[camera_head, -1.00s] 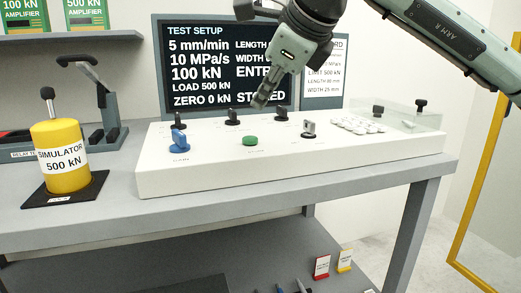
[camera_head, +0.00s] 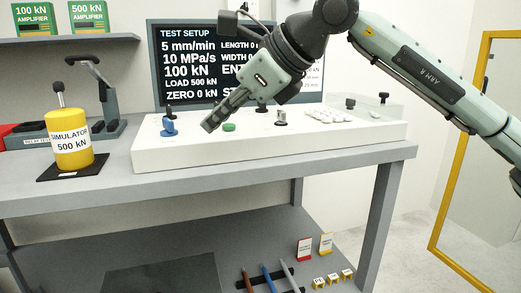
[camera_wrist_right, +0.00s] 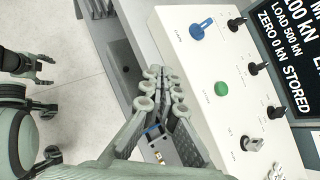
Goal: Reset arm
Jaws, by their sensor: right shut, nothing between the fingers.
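My right gripper (camera_head: 211,124) is shut and empty. In the head view it points down and to the left, in front of the white control panel's top and clear of the blue knob and green button. In the right wrist view its closed fingers (camera_wrist_right: 165,75) reach over the grey table edge beside the white panel. My right arm comes in from the upper right. My left gripper does not show in the head view.
The white panel (camera_head: 270,150) carries a blue knob (camera_head: 168,128), a green button (camera_head: 229,127), a silver switch (camera_head: 281,118) and black knobs. A yellow simulator cylinder (camera_head: 70,142) stands left of it. A screen (camera_head: 195,60) is behind. Several tools and tags lie on the lower shelf (camera_head: 215,250).

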